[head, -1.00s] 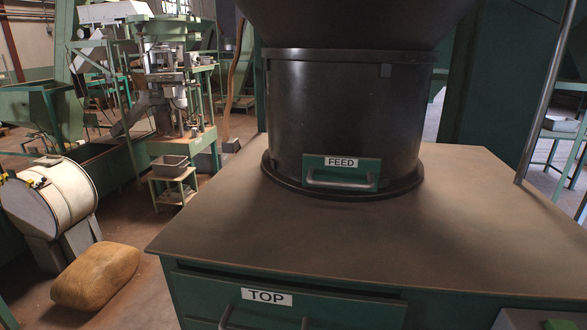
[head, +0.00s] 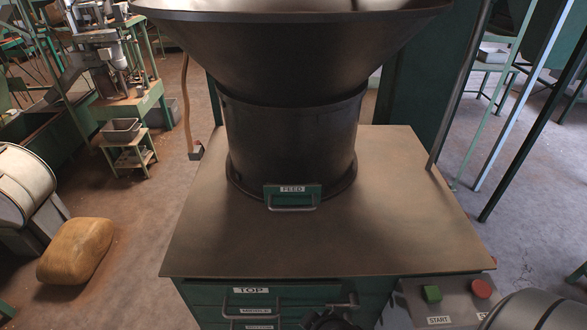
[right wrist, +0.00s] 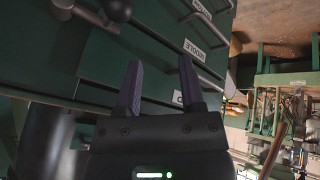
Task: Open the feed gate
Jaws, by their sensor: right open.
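The feed gate (head: 293,190) is a small green plate labelled FEED with a grey bar handle. It sits low on the front of the black hopper (head: 290,135) in the head view and appears to be against the drum. My right gripper (right wrist: 159,72) is open and empty in the right wrist view, its two dark fingers pointing at the green drawer fronts below the top. My left gripper is not in view.
The brown cabinet top (head: 400,210) is clear around the hopper. Below it are green drawers (head: 205,292) with bar handles, labelled TOP and MIDDLE. A control box (head: 455,300) with a green START button and a red button is at the lower right. A sack (head: 75,250) lies on the floor.

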